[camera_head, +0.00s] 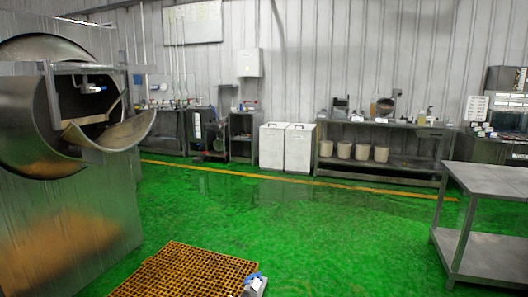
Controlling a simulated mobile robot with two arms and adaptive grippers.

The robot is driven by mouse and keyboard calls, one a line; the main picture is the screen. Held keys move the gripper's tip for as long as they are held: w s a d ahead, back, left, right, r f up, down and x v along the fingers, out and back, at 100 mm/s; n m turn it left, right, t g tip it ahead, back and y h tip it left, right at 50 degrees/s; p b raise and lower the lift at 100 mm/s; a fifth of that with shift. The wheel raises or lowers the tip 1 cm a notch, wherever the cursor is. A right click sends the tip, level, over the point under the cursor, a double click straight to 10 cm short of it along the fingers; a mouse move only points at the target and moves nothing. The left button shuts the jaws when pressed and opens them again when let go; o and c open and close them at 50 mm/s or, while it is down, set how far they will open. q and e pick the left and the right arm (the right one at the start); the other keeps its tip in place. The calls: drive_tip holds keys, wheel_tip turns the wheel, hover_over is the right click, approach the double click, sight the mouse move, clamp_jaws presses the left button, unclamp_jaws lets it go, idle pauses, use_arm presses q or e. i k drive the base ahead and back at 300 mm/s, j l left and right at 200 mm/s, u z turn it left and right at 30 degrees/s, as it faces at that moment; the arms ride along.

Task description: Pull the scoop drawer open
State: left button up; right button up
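I cannot make out a scoop drawer for certain. Two dark metal bench units stand at the back wall: the left one (197,133) has a pale panel on its front, and the right one (242,136) has an open-looking lower space. Both are too small and far to show a drawer or handle clearly. No scoop is recognisable. I see neither of my grippers clearly. A small grey-and-blue object (253,285) is cut off at the bottom edge, and I cannot tell what it is.
A large steel drum machine (62,190) with a chute (112,134) fills the left. An orange grating (185,272) lies in front on the green floor. White bins (298,148) and a long bench (385,128) line the back wall. A steel table (490,181) stands right. Mid-floor is clear.

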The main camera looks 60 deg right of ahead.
sight(421, 133)
drive_tip(key=i+l+z, duration=0.15)
drive_tip(key=l+z, duration=0.15)
drive_tip(key=l, duration=0.15)
drive_tip(key=i+l+z, duration=0.15)
drive_tip(key=l+z, duration=0.15)
drive_tip(key=l, duration=0.2)
drive_tip(key=i+l+z, duration=0.6)
drive_tip(key=l, duration=0.15)
drive_tip(key=i+l+z, duration=0.8)
drive_tip(key=i+z, duration=0.15)
drive_tip(key=i, duration=0.2)
drive_tip(key=i+l+z, duration=0.1)
drive_tip(key=i+z, duration=0.25)
drive_tip(key=i, duration=2.4)
drive_tip(key=i+z, duration=0.15)
drive_tip(key=i, duration=0.45)
drive_tip(key=i+z, duration=0.15)
drive_tip(key=i, duration=0.4)
drive_tip(key=i+j+z, duration=0.1)
drive_tip(key=i, duration=0.5)
drive_tip(key=i+j+z, duration=0.15)
drive_tip(key=i, duration=0.4)
drive_tip(key=i+z, duration=0.2)
drive_tip(key=i, duration=0.65)
drive_tip(key=i+j+z, duration=0.25)
drive_tip(key=i, duration=0.6)
drive_tip(key=i+j, duration=0.25)
drive_tip(key=i, duration=0.2)
drive_tip(key=i+j, duration=0.55)
drive_tip(key=i, duration=0.3)
